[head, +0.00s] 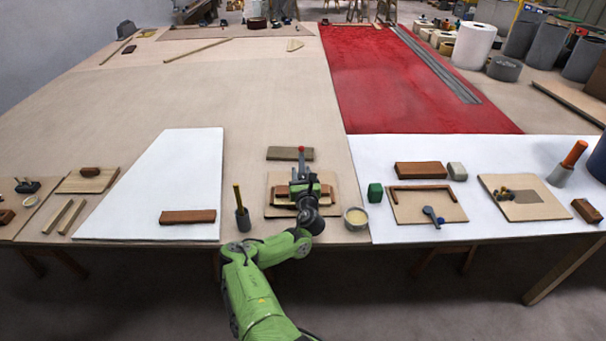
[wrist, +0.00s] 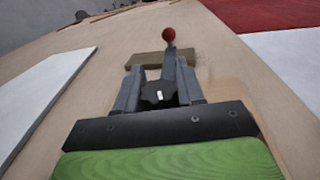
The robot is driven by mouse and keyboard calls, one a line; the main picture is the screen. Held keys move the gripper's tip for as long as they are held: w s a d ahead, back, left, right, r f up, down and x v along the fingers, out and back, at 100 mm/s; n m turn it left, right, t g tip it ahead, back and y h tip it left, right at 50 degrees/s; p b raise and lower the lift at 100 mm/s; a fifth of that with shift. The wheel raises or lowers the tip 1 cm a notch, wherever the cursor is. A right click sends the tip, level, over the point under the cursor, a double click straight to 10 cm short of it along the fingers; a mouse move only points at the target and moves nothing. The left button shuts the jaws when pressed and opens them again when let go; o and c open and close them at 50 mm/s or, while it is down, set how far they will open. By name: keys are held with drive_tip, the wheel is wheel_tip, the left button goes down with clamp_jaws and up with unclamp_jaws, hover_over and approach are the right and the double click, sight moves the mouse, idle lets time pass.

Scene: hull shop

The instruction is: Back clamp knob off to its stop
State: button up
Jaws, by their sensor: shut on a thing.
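The clamp knob (wrist: 158,95) is black and lobed with a small white mark on top. It sits between the two grey fingers of my gripper (wrist: 157,88) in the wrist view, and the fingers are shut on it. A grey clamp lever (wrist: 169,62) with a red ball (wrist: 169,35) stands upright just beyond the knob. In the head view my gripper (head: 304,184) is over the clamp's wooden board (head: 277,208), and it hides the knob there. The lever's red ball (head: 301,149) shows above it.
A cup with a pencil (head: 242,218) stands left of the board, and a round tin (head: 356,217) stands right. A flat wood piece (head: 290,153) lies behind the clamp. Bare table lies beyond that.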

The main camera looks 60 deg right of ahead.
drive_tip(key=n+t+y+b, duration=0.1)
drive_tip(key=n+t+y, duration=0.1)
drive_tip(key=n+t+y+b, duration=0.1)
drive_tip(key=n+t+y, duration=0.1)
drive_tip(key=t+y, duration=0.1)
drive_tip(key=shift+w+a+n, duration=0.2)
drive_tip(key=shift+n, duration=0.1)
drive_tip(key=n+y+b, duration=0.1)
drive_tip(key=n+t+y+b, duration=0.1)
drive_tip(key=shift+w+a+f+t+y, duration=0.1)
drive_tip(key=shift+w+a+t+y, duration=0.1)
drive_tip(key=shift+t+y, duration=0.1)
drive_tip(key=shift+a+n+t+y+b, duration=0.1)
drive_tip(key=shift+n+t+y+b, duration=0.3)
drive_tip(key=shift+n+y+b, duration=0.4)
drive_tip(key=shift+y, duration=0.6)
drive_tip(key=shift+r, duration=0.2)
drive_tip(key=o, duration=1)
drive_tip(key=shift+w, duration=0.1)
drive_tip(key=shift+c, duration=0.2)
